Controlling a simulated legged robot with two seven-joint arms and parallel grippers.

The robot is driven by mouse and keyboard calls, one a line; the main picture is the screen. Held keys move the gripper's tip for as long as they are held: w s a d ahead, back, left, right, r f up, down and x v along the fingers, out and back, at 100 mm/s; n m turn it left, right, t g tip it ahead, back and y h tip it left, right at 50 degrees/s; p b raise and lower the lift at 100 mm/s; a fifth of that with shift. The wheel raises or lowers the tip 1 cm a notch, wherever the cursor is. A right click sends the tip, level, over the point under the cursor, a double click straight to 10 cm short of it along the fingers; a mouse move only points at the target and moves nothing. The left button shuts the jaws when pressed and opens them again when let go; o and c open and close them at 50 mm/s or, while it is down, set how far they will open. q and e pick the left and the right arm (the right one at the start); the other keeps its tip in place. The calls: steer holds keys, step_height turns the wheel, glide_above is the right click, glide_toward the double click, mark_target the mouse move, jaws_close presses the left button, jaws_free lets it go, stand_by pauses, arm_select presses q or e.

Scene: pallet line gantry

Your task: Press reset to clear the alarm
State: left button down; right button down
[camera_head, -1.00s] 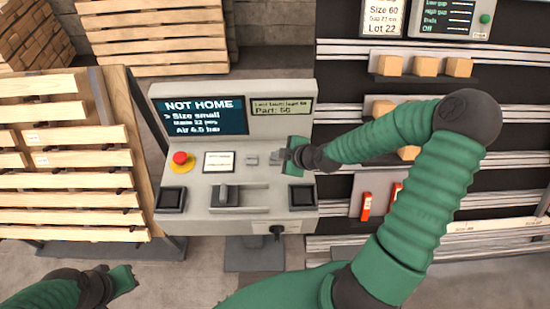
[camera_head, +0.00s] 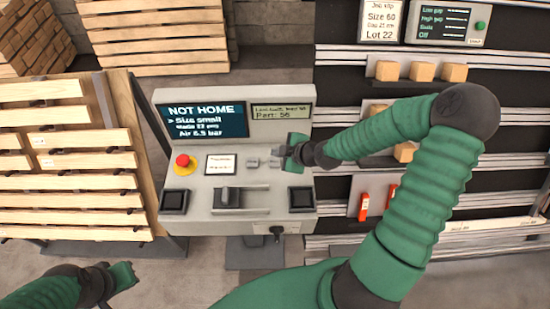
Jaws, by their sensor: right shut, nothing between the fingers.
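The grey control console (camera_head: 232,228) stands in the middle. Its left screen (camera_head: 202,119) reads "NOT HOME" over "Size small"; a smaller screen (camera_head: 282,111) beside it shows "Part: 56". Below are a red mushroom button (camera_head: 183,161) on a yellow base, a white label card (camera_head: 220,164) and small grey buttons (camera_head: 253,162). I cannot read which one is reset. My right gripper (camera_head: 281,155) is shut and empty, at the right end of the small button row; it partly hides that spot, and contact cannot be told. My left gripper (camera_head: 128,274) is low at the left, away from the console.
The console also has black square buttons (camera_head: 174,201) at both front corners, a lever (camera_head: 228,196) and a key switch (camera_head: 277,232). Slatted wooden pallets (camera_head: 70,200) stand at the left. A rack with wooden blocks (camera_head: 421,71) and red items (camera_head: 364,205) is at the right.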

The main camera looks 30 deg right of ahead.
mark_target(277, 163)
step_height(277, 163, up, 4)
steer(key=p, duration=0.2)
steer(key=shift+f+p, duration=0.2)
steer(key=shift+p, duration=0.1)
steer(key=shift+f, duration=0.1)
steer(key=s+a+g, duration=0.1)
steer(key=s+a+f+m+g, duration=0.1)
steer(key=s+a, duration=0.1)
steer(key=s+a+f+g, duration=0.1)
steer(key=shift+s+a+m, duration=0.25)
steer(key=shift+s+m, duration=0.05)
steer(key=shift+s, duration=0.05)
steer(key=s, duration=0.1)
steer(key=a+m+g, duration=0.1)
steer(key=s, duration=0.1)
steer(key=shift+s+a+r+m+h, duration=0.25)
steer(key=shift+s+m+h, duration=0.05)
steer(key=shift+h, duration=0.1)
steer(key=s+a+r+m+g, duration=0.2)
steer(key=s+a+r+m, duration=0.4)
steer(key=s+m, duration=0.1)
steer(key=shift+s+a+r+m+h, duration=0.15)
steer(key=shift+s+r+m+h, duration=0.15)
steer(key=shift+m+h, duration=0.1)
